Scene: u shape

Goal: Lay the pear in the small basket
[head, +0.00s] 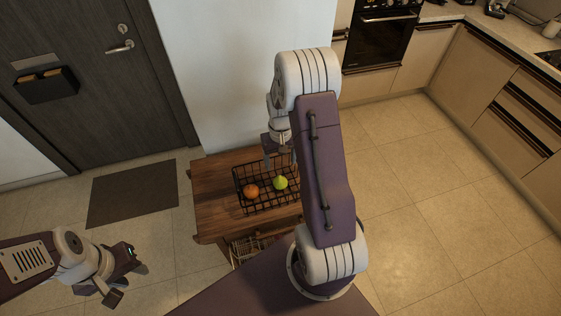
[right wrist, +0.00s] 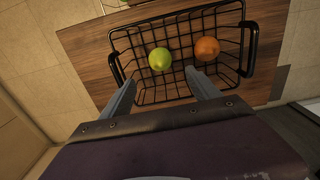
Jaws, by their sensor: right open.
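The yellow-green pear (head: 280,183) lies inside the black wire basket (head: 238,188) on the wooden table. It also shows in the right wrist view (right wrist: 160,59), left of the orange. My right gripper (head: 280,163) is open and empty at the basket's back side in the head view. In the right wrist view its two fingers (right wrist: 163,85) are spread apart near the basket rim, with the pear beyond them, not touching it. My left gripper (head: 126,277) is away at the lower left over the floor, fingers apart and empty.
An orange (head: 251,191) lies in the same basket, beside the pear. The wooden table (head: 214,215) has bare room left of the basket. Another wire basket (head: 245,248) sits lower down, partly hidden. A wall stands behind the table.

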